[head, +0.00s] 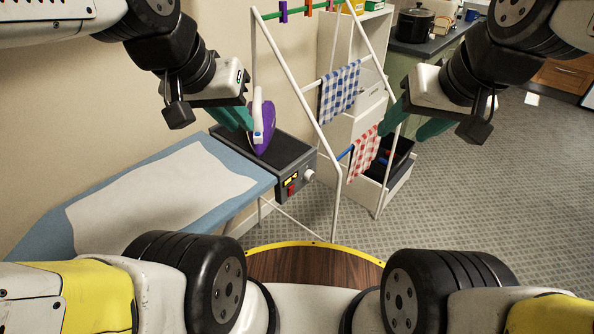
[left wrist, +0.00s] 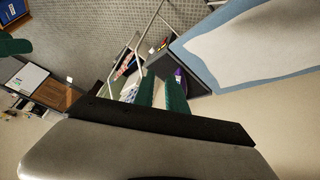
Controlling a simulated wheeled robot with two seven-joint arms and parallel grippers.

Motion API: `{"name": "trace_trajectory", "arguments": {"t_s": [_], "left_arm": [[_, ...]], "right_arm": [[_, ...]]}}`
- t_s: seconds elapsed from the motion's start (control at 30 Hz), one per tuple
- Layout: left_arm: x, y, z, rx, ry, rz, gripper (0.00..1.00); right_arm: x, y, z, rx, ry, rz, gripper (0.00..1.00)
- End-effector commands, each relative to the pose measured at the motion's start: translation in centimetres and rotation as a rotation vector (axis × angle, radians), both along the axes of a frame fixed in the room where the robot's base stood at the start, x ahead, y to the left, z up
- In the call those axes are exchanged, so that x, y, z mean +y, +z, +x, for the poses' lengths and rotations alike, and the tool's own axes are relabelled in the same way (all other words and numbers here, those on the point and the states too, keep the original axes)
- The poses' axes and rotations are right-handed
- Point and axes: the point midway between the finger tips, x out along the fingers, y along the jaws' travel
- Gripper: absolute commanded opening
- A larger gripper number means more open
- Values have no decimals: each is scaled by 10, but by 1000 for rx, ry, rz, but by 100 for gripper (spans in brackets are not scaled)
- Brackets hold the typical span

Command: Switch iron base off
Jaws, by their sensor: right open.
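The iron base (head: 287,150) is a dark grey box at the far end of the ironing board. Its front panel has a red switch (head: 291,189), small yellow patches above it and a pale round knob (head: 309,175). I cannot tell the switch's position. A purple and white iron (head: 264,128) stands on the base; it partly shows in the left wrist view (left wrist: 180,78). My left gripper (head: 234,118) is beside the iron, its green fingers apart with nothing between them. My right gripper (head: 412,124) is open and empty, right of the drying rack.
The blue ironing board (head: 240,176) with a pale cover lies at left. A white drying rack (head: 315,120) with checked cloths stands right of the base, close to its panel. Behind it are white shelves (head: 340,50). The tiled floor at right is clear.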

Motion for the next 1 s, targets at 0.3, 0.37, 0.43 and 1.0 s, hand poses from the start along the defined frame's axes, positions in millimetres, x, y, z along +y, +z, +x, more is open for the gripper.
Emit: {"name": "trace_trajectory", "arguments": {"t_s": [0.3,0.37,0.43,1.0], "left_arm": [[-6,-33,33,76,-503,377,0],[-9,-42,43,97,-666,480,0],[-13,-55,54,121,-859,591,0],[-91,-181,135,226,-2625,1165,0]], "right_arm": [[0,0,0,0,0,0,55],[0,0,0,0,0,0,55],[0,0,0,0,0,0,55],[0,0,0,0,0,0,55]]}}
